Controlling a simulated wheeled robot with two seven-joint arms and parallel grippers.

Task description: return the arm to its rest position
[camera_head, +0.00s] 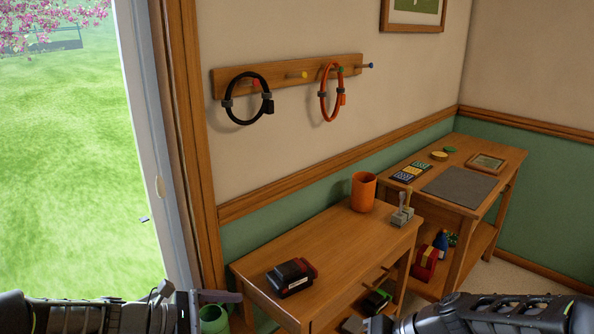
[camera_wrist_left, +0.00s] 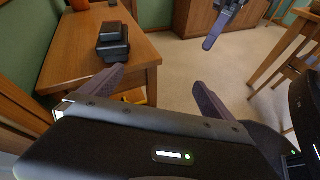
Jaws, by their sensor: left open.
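My left arm comes in low from the left in the head view. Its gripper (camera_head: 205,306) is at the bottom edge, left of the near wooden table (camera_head: 335,245). In the left wrist view the two dark fingers of the left gripper (camera_wrist_left: 155,94) stand wide apart with nothing between them. My right arm (camera_head: 480,315) lies along the bottom right of the head view. The right gripper (camera_head: 380,325) is partly cut off by the bottom edge. A dark finger of it shows in the left wrist view (camera_wrist_left: 214,30), but its opening is unclear.
On the near table are a black-and-red battery-like block (camera_head: 291,277), an orange cup (camera_head: 363,191) and a grey lever device (camera_head: 402,213). Black (camera_head: 247,98) and orange (camera_head: 331,92) loops hang from a wall rack.

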